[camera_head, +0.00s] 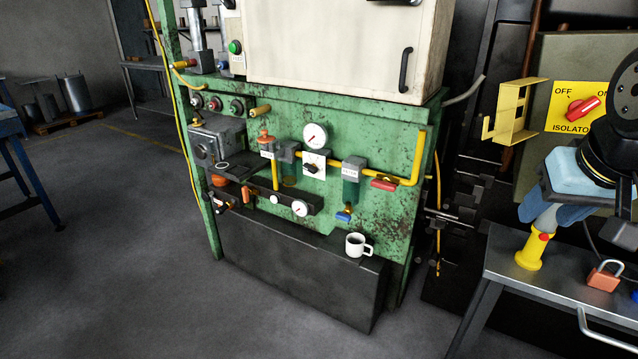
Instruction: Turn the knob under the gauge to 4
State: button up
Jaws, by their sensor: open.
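The main round white gauge (315,136) is on the green machine front, with a red needle. Directly below it is a white square dial plate (314,163) with a dark knob (313,169) at its middle. The plate's markings and the knob's exact setting are too small to read. Nothing touches the knob. My dark arm (603,150) shows at the right edge, well to the right of the knob; I cannot make out my gripper's fingers in this view.
Yellow pipes (400,180), a red handle (383,184) and a blue handle (344,217) are near the knob. A white mug (356,244) stands on the dark ledge below. A bench (560,283) with a red padlock (605,275) is at right. Floor at left is open.

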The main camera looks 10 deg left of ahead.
aim_at(310, 167)
jog(key=z, duration=0.4)
jog(key=i, duration=0.15)
jog(key=u, duration=2.9)
jog(key=k, duration=0.6)
jog(key=z, duration=1.35)
